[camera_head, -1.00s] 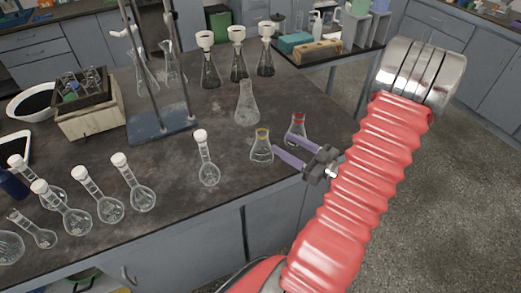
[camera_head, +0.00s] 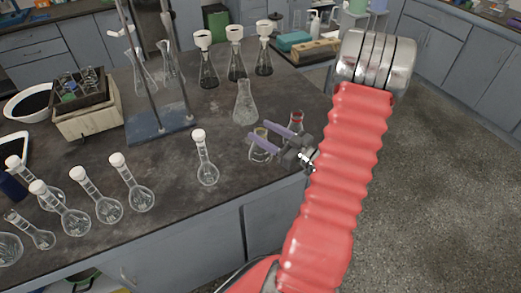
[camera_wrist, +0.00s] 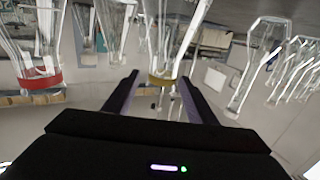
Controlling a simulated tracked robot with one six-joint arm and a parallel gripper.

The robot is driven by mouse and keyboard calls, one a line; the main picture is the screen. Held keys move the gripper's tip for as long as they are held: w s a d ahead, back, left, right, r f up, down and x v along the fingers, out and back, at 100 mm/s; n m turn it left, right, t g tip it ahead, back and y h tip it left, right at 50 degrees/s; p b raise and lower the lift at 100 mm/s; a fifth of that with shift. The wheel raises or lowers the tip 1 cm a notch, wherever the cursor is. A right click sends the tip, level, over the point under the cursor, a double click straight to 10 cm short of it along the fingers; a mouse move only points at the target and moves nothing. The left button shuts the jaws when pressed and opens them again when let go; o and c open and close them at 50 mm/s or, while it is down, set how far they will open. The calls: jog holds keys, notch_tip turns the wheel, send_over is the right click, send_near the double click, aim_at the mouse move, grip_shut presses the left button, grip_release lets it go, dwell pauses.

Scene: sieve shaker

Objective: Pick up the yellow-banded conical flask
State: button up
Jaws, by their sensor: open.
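The yellow-banded conical flask (camera_head: 259,153) is a clear glass flask standing upright near the right edge of the dark bench. My gripper (camera_head: 257,131) is open, its purple fingers reaching left from the bench edge. In the head view one finger crosses in front of the flask and the other shows beyond it. In the wrist view the flask's yellow band (camera_wrist: 162,80) shows between the two open fingers (camera_wrist: 158,95), with a gap on each side. The finger partly hides the flask in the head view.
A red-banded flask (camera_head: 297,120) stands just behind my gripper, and on the left in the wrist view (camera_wrist: 40,80). A larger clear conical flask (camera_head: 245,105) stands behind, and a round flask with a white stopper (camera_head: 207,170) to the left.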

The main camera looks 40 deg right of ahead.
aim_at(257, 128)
jog(key=shift+w, duration=0.15)
jog(key=shift+w+a+r, duration=0.1)
jog(key=shift+w+a, duration=0.15)
jog(key=shift+w, duration=1)
jog(key=shift+w+a, duration=0.2)
jog(key=shift+w, duration=1.05)
grip_shut()
